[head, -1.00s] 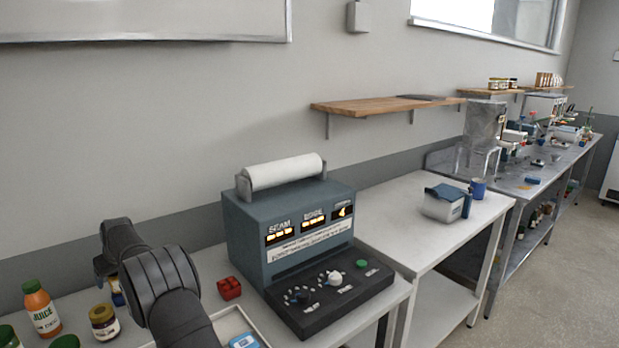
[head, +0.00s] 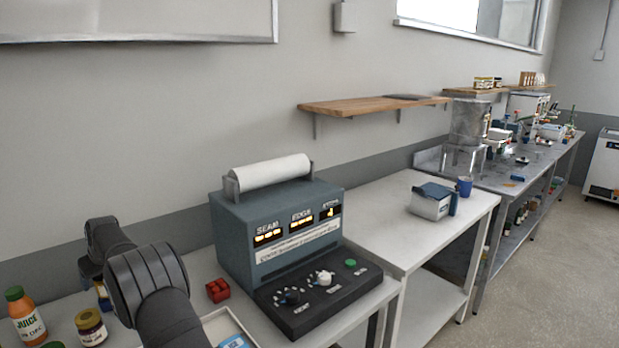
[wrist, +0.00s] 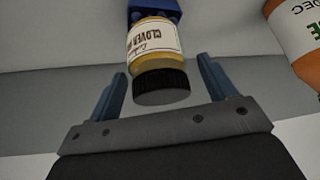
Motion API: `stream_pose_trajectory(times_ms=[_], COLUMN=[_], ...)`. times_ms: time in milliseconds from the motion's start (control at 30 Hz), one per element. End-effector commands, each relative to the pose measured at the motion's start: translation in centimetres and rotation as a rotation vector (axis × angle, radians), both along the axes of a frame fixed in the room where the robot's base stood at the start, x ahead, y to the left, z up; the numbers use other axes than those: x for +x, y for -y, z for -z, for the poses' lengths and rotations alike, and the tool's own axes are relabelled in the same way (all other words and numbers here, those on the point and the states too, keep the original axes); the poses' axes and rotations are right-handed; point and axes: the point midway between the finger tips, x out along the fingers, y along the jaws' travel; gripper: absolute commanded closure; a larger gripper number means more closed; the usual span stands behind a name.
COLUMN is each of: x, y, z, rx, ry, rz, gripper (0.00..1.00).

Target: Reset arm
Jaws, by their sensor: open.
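My gripper (wrist: 160,90) is open in the wrist view, with its two blue-grey fingers spread apart. A jar with a dark lid, yellow contents and a white label reading "CLOVER" (wrist: 153,42) shows just beyond and between the fingers, and the fingers do not visibly touch it. A blue object (wrist: 152,8) is at the jar's far end.
A white-walled tray (head: 236,322) lies in front. The second table (head: 400,235) has free room.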

Motion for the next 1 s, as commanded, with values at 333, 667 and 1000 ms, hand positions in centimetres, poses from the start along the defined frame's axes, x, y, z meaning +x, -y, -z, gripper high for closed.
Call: stream_pose_trajectory(times_ms=[333,667,1000], x=[-1.4,-1.7,-0.3], y=[2.8,3.3,0.5], z=[-5.7,-6.2,-0.9], rx=[0.002,-0.003,-0.001], ry=[0.001,-0.003,-0.002], rz=[0.0,0.0,-0.001], gripper=[0.23,0.23,0.23])
